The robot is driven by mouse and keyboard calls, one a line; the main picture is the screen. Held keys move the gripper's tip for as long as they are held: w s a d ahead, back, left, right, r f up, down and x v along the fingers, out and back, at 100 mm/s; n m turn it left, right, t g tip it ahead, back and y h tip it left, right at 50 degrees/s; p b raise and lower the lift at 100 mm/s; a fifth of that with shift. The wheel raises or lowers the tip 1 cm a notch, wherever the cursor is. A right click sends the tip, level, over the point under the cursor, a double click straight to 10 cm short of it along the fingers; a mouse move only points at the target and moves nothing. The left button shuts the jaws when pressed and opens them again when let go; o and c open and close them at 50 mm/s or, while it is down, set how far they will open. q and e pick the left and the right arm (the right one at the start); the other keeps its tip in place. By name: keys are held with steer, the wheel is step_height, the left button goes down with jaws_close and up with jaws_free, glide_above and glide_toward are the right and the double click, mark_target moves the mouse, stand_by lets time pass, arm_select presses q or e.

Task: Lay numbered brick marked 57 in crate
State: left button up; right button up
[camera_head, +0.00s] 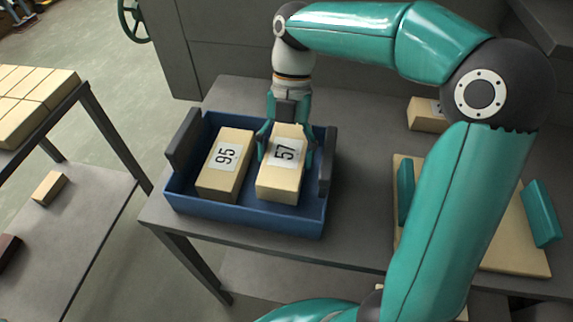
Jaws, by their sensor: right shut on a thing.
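The brick marked 57 (280,182) is a pale tan block with a white label. It is inside the blue crate (241,219), in its right part. My right gripper (285,155) comes down from above and is shut on this brick, with a finger at each long side. Whether the brick's underside touches the crate floor cannot be told. A second brick, marked 95 (224,170), lies in the crate to the left, with a gap between the two. My left gripper is not in view.
The crate has dark upright end pieces and stands on a grey table (357,215). Another brick (428,115) lies at the back right, partly hidden. A tan board (515,259) with teal blocks is at right, behind my arm. Stacked bricks (35,100) stand at left.

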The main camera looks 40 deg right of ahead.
step_height(320, 180, down, 4)
steer(key=shift+f, duration=0.15)
steer(key=o, duration=1.2)
steer(key=shift+r, duration=0.2)
steer(key=v, duration=1.1)
steer(key=shift+w+d+r+p, duration=0.1)
steer(key=shift+w+r+p, duration=0.05)
steer(key=shift+r+p, duration=0.2)
